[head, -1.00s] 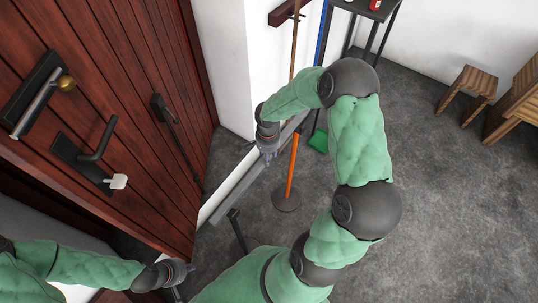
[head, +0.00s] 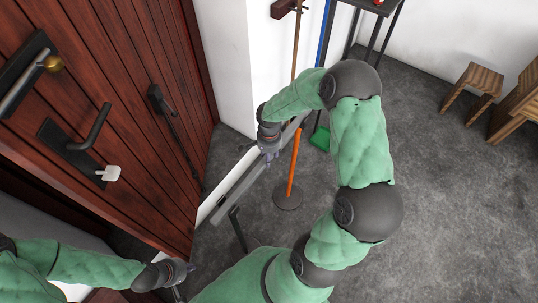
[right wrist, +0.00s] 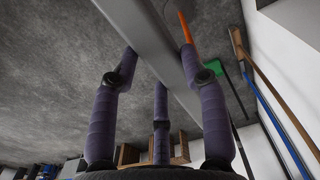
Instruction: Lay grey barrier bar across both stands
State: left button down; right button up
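The grey barrier bar (head: 240,182) runs slantwise beside the white wall, held above the floor. My right gripper (head: 270,154) has its fingers around it. In the right wrist view the bar (right wrist: 155,45) passes between the fingertips (right wrist: 160,52), which sit against its two edges. An orange post (head: 294,165) on a round dark base stands just right of the bar; its orange part (right wrist: 187,30) also shows in the right wrist view. A dark slanted post (head: 237,228) near the bar's near end may be the other stand; its base is hidden. My left gripper (head: 184,270) is low at left, its fingers unclear.
A red wooden door (head: 130,110) with black handles fills the left. A green broom or dustpan head (head: 320,139) is on the floor near the wall. A dark table (head: 368,8) and wooden stools (head: 475,88) stand at the back. Grey floor at right is clear.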

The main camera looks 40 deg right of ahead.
jog(key=o, duration=0.3)
notch_tip(320, 180, up, 12)
dwell(0.6)
jog(key=shift+s, duration=0.1)
dwell(0.4)
